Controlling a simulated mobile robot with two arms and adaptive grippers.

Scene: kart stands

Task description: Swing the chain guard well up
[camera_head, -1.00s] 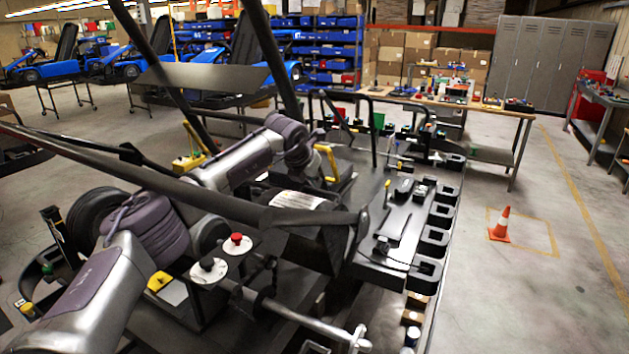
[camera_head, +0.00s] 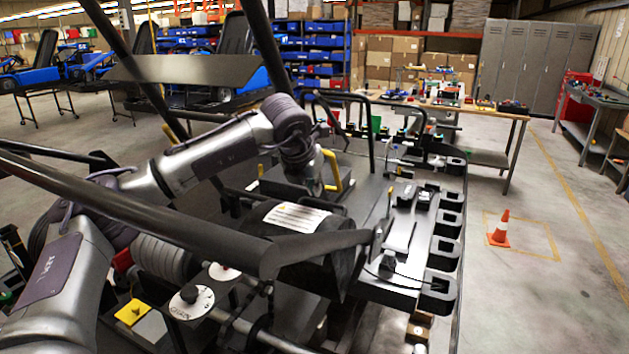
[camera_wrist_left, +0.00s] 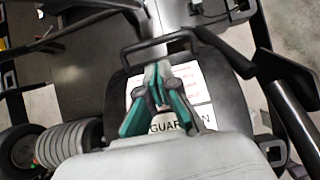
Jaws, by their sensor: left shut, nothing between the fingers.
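The chain guard (camera_head: 345,262) is a dark cover with a white label (camera_head: 297,217), low in the middle of the head view. In the left wrist view, the guard (camera_wrist_left: 226,98) shows part of the label, with letters reading "GUAR", and a thin black bar handle (camera_wrist_left: 128,60). My left gripper (camera_wrist_left: 158,72) is shut and empty, with its fingertips over the label and close to the handle's bar. I cannot tell whether they touch it. In the head view my left gripper (camera_head: 318,186) points down behind the label; its fingertips are hard to see. My right gripper is not in view.
Black kart frame tubes (camera_head: 140,205) cross the front. Knobs (camera_head: 190,293) and a spring-like coil (camera_head: 165,258) lie at lower left. A black bench with slotted holders (camera_head: 440,290) is at right. An orange cone (camera_head: 500,230) stands on open floor.

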